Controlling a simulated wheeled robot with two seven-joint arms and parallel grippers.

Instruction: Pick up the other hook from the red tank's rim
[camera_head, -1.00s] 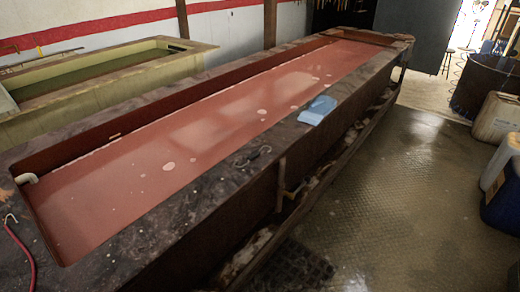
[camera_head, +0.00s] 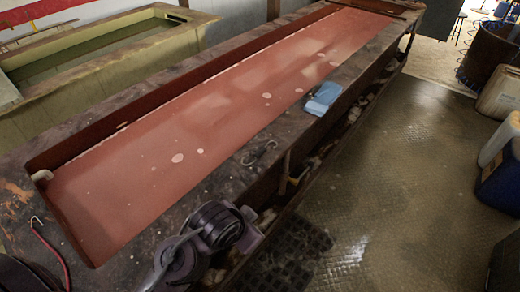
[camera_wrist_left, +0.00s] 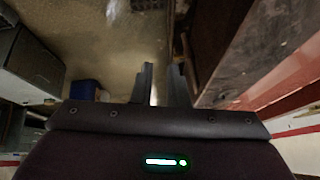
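The red tank (camera_head: 130,215) holds reddish liquid and runs away from me in the head view. A small dark metal hook (camera_head: 260,153) lies on its near right rim. Another hook (camera_head: 37,221), on a red line, lies on the rim at the lower left. One of my arms reaches over the near rim at the bottom of the head view, below the dark hook and apart from it. In the left wrist view my left gripper (camera_wrist_left: 162,82) has its fingers a little apart, with nothing seen between them. No hook shows there. My right gripper is not identifiable.
A blue cloth (camera_head: 322,98) lies on the right rim beyond the dark hook. A greenish tank (camera_head: 90,75) stands behind on the left. Containers, including a blue one (camera_head: 503,182), stand at the right. The wet floor (camera_head: 410,160) between is clear.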

